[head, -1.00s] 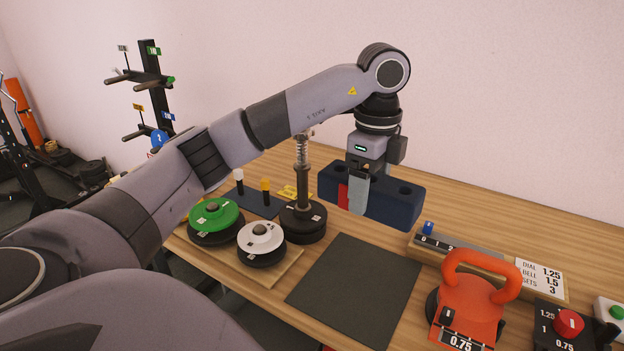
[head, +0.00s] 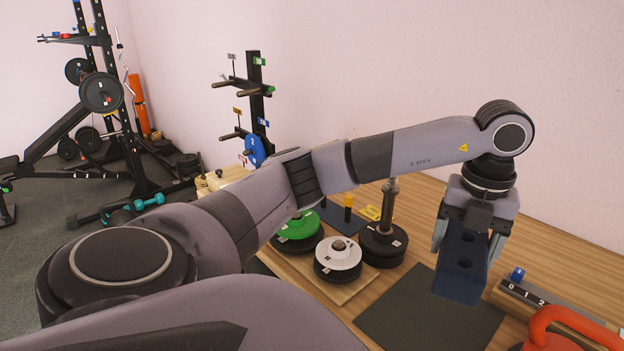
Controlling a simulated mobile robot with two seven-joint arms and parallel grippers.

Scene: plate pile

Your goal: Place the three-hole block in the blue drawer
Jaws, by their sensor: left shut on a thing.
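I do not see a blue drawer in this view. My right gripper is not in view.
A dark mat (head: 425,318) lies bare on the wooden table. Green (head: 297,228) and white-topped (head: 338,256) weights and a spring post (head: 388,215) stand left of it. A numbered strip (head: 536,297) and an orange kettlebell (head: 565,325) are at right. A peg rack (head: 254,95) stands behind.

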